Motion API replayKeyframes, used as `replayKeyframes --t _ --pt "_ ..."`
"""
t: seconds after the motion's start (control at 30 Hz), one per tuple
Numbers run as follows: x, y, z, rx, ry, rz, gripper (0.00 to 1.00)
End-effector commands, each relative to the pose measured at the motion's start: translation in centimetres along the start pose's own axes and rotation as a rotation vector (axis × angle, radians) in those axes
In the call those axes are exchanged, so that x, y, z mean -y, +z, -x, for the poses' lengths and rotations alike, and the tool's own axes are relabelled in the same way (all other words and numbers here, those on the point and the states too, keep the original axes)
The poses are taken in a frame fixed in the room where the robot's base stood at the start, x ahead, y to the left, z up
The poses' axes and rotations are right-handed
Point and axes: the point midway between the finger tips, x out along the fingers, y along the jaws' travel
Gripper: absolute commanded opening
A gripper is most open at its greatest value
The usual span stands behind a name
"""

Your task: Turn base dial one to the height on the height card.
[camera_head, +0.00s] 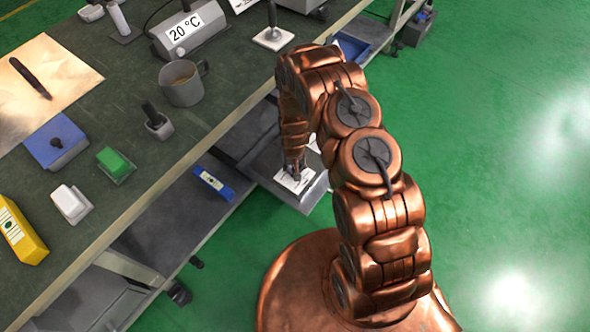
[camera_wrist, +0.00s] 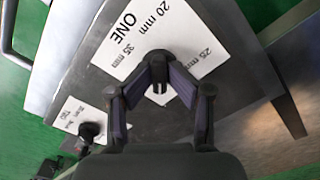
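Base dial one (camera_wrist: 160,58) is a small dark knob on a white card (camera_wrist: 125,45) marked "ONE", "20 mm", "35 mm" and "25 mm". My gripper (camera_wrist: 161,66) has its two fingers on either side of the knob, and they appear closed on it. In the head view my gripper (camera_head: 293,168) is down at this card (camera_head: 294,181) on the low metal base (camera_head: 312,193). A second dark dial (camera_wrist: 88,130) shows beside another card (camera_wrist: 76,114). I cannot identify a height card.
The workbench (camera_head: 140,190) at left holds a grey device (camera_head: 190,35) reading "20 °C", a metal mug (camera_head: 182,84), blue (camera_head: 55,143), green (camera_head: 115,164), white (camera_head: 70,204) and yellow (camera_head: 20,230) items. A blue item (camera_head: 213,184) lies on the lower shelf. Green floor at right is clear.

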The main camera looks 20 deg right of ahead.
Motion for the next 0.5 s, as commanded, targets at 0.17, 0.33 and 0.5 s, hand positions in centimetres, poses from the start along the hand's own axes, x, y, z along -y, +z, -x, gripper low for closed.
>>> replayKeyframes --t 0.17,0.33,0.5 --pt "0.0 -0.1 0.7 -0.001 0.000 0.000 0.40" --pt "0.0 -0.2 2.5 -0.003 0.000 -0.001 0.40" --pt "0.0 0.0 4.6 0.001 0.000 0.000 0.40"
